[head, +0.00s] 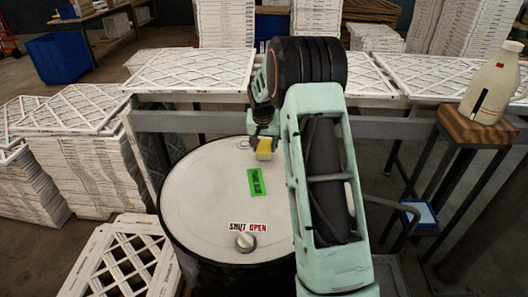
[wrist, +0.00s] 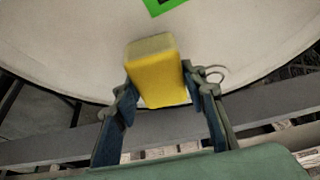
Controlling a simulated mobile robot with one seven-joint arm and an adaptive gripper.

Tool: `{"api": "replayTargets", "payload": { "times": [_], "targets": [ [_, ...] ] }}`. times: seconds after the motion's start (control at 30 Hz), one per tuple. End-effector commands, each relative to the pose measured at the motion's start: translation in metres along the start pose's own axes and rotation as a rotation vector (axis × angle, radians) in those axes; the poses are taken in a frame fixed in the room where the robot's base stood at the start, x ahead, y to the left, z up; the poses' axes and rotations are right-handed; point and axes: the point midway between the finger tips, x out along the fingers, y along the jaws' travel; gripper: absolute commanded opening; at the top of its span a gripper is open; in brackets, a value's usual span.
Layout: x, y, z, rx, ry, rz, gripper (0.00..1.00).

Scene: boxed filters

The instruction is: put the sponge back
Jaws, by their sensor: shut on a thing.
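A yellow sponge (head: 265,147) with a greyish end is held in my gripper (head: 262,138) over the far part of a white drum lid. In the wrist view the sponge (wrist: 157,72) sits between the two fingers of my gripper (wrist: 160,95), which are shut on its sides. The drum lid (wrist: 60,40) fills the upper part of that view. I cannot tell whether the sponge touches the lid.
The drum lid (head: 200,200) bears a green label (head: 256,184), a "SHUT OPEN" label (head: 248,226) and a grey knob (head: 246,241). A grey rail (head: 200,122) runs behind it. A bottle (head: 492,85) stands on a wooden stool (head: 470,128) at right. Stacked filters (head: 85,170) stand at left.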

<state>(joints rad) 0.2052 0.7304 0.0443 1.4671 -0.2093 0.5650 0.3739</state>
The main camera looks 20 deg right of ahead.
Motion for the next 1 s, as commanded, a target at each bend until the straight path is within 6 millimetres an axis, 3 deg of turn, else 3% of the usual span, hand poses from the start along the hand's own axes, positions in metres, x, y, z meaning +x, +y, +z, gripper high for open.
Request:
{"api": "replayTargets", "payload": {
  "times": [0.13,0.53,0.57,0.7,1.0],
  "targets": [
    [0.021,0.0,0.011,-0.001,-0.004,0.001,0.12],
    [0.029,0.0,0.014,-0.001,-0.002,0.001,0.12],
    [0.029,0.0,0.013,-0.001,-0.002,0.001,0.4],
    [0.027,0.0,0.013,-0.001,-0.002,0.001,0.55],
    [0.026,0.0,0.013,0.0,-0.002,0.001,0.56]
  ]
}}
